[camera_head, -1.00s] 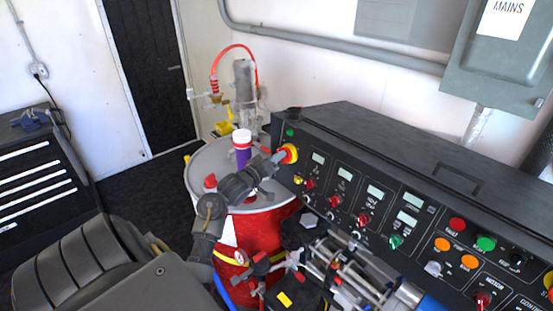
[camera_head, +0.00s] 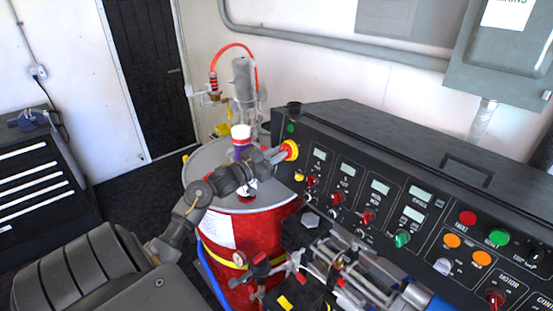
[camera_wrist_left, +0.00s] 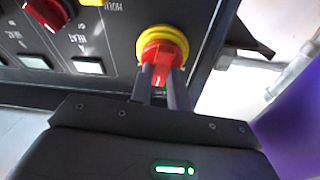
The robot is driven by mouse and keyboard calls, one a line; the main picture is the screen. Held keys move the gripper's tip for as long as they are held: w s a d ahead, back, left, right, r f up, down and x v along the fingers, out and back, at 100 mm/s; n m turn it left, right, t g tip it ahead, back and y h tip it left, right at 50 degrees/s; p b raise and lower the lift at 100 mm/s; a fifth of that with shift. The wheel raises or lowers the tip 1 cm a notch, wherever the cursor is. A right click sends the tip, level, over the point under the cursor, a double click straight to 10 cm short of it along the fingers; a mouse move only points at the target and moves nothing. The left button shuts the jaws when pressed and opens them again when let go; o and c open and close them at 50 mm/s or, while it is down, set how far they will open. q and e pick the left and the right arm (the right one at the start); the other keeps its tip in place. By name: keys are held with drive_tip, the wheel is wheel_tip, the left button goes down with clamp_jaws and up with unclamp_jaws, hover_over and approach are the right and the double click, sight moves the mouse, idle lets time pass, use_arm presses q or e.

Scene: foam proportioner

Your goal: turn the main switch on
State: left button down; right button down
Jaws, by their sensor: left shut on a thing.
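The main switch (camera_head: 290,150) is a red knob on a yellow ring at the left end of the black control panel (camera_head: 345,170). In the left wrist view its red knob (camera_wrist_left: 166,50) sits inside the yellow ring (camera_wrist_left: 182,34). My left gripper (camera_head: 281,154) reaches the switch from the left. In the left wrist view the fingers of my left gripper (camera_wrist_left: 162,77) are shut on the red knob, one on each side. The fingers hide part of the knob. My right gripper is out of view.
A red drum (camera_head: 262,235) stands below my left arm, with a purple and white bottle (camera_head: 241,143) on its lid. Pipes and valves (camera_head: 335,265) fill the space before the panel. A black tool chest (camera_head: 40,175) stands at the far left.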

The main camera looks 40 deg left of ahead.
use_arm(q)
drive_tip(key=shift+m+g+h+b, duration=0.3)
drive_tip(key=shift+m+h+b, duration=0.5)
drive_tip(key=shift+m, duration=1.35)
drive_tip(key=shift+m+g+h+b, duration=0.35)
drive_tip(key=shift+m+b, duration=0.8)
drive_tip(key=shift+m, duration=1)
drive_tip(key=c, duration=1.3)
unclamp_jaws()
drive_tip(key=shift+c, duration=0.2)
